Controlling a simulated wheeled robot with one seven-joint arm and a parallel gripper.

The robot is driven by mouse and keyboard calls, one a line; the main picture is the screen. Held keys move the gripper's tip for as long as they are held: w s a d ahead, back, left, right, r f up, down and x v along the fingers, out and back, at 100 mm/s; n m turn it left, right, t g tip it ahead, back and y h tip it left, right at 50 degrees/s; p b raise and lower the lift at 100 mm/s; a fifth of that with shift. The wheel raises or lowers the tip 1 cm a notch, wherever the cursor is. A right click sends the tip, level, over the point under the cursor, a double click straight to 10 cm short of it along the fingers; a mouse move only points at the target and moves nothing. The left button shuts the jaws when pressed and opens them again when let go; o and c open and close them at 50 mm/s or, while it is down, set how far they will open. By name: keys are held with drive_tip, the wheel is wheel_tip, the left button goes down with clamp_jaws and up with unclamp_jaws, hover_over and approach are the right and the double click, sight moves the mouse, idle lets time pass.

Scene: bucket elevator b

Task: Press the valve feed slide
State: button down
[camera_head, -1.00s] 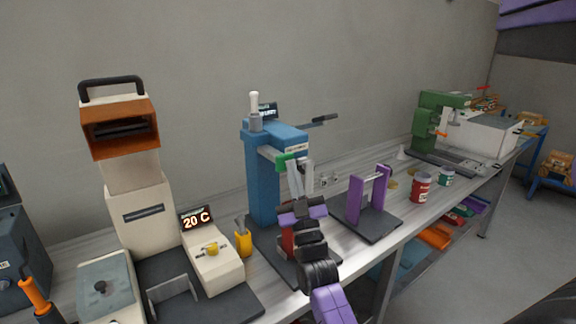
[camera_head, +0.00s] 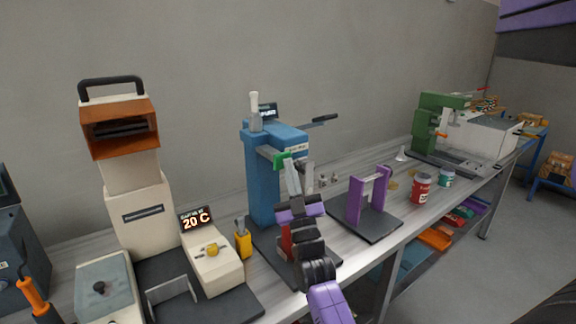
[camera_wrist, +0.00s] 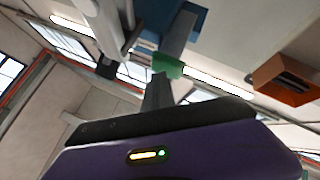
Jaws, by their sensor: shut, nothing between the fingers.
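The blue press-like machine (camera_head: 262,180) stands mid-bench, with a grey bar on its front that ends in a green block (camera_head: 282,160). This bar with the green end looks like the valve feed slide. My gripper (camera_head: 290,168) is shut and empty, its fingers pointing up, with the tips at the green block. In the wrist view the fingers (camera_wrist: 158,92) rise to the lower edge of the green block (camera_wrist: 168,66); I cannot tell if they touch. The fingers hide part of the slide and the machine's front in the head view.
A cream machine with an orange head (camera_head: 120,130) and a 20 C display stands left. A purple two-post stand (camera_head: 368,200) is right of the blue machine, with a red can (camera_head: 421,187) and a green machine (camera_head: 440,125) beyond. A yellow holder (camera_head: 243,243) sits near the blue base.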

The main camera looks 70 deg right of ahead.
idle(0.6)
drive_tip(key=shift+s+a, duration=0.4)
drive_tip(key=shift+s, duration=0.3)
drive_tip(key=shift+s+a, duration=0.4)
drive_tip(key=shift+s, duration=0.25)
drive_tip(key=shift+s+a, duration=0.45)
drive_tip(key=shift+s, duration=0.25)
drive_tip(key=shift+s+a, duration=0.4)
drive_tip(key=shift+s, duration=0.3)
drive_tip(key=shift+s+a, duration=0.45)
drive_tip(key=shift+s, duration=0.25)
